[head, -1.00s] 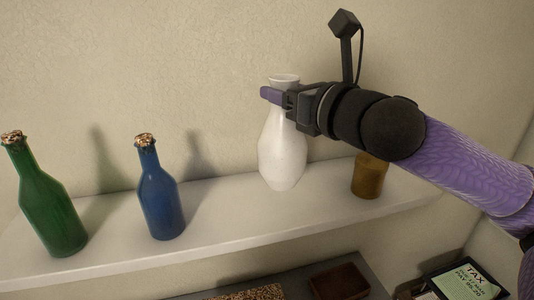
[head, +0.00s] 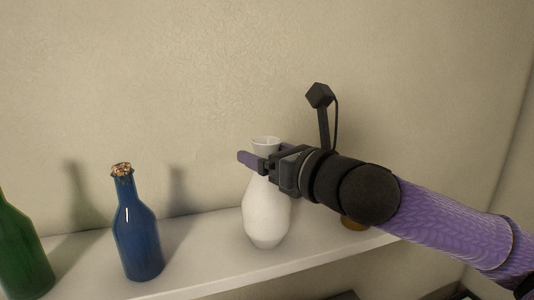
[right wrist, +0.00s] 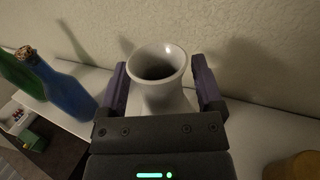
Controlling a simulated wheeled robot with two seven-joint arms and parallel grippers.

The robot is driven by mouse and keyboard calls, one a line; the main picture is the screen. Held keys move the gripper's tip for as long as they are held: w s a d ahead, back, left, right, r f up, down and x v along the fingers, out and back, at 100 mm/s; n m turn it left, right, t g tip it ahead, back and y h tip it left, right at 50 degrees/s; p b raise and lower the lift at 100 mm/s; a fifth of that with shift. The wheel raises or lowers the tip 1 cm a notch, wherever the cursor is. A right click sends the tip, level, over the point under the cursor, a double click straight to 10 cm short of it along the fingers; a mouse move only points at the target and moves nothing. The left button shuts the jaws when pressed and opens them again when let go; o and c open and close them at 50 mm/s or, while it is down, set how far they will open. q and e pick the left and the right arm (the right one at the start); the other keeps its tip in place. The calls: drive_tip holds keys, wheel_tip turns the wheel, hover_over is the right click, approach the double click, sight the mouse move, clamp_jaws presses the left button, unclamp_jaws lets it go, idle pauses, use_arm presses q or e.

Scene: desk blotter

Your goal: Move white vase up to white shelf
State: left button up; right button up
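The white vase (head: 266,215) stands upright on the white shelf (head: 205,262), between the blue bottle and a brown object. My right gripper (head: 264,155) is at the vase's neck, just below its rim, with one finger on each side. In the right wrist view, the vase's neck (right wrist: 168,98) is between the two purple fingers (right wrist: 160,80), with a visible gap on both sides, so the gripper is open around it. My left gripper is not in view.
A blue bottle (head: 137,230) and a green bottle (head: 18,250) stand on the shelf to the left. A brown object (head: 353,223) is mostly hidden behind my right arm; it also shows in the right wrist view (right wrist: 293,166). The wall is close behind.

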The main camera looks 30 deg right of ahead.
drive_tip(key=shift+r, duration=0.2)
drive_tip(key=b, duration=0.2)
drive_tip(key=s+d+f+b, duration=0.1)
drive_tip(key=b, duration=0.1)
drive_tip(key=shift+s, duration=0.3)
drive_tip(key=s+b, duration=0.5)
drive_tip(key=s, duration=0.5)
drive_tip(key=shift+s+d+r, duration=0.15)
drive_tip(key=shift+d+r, duration=0.3)
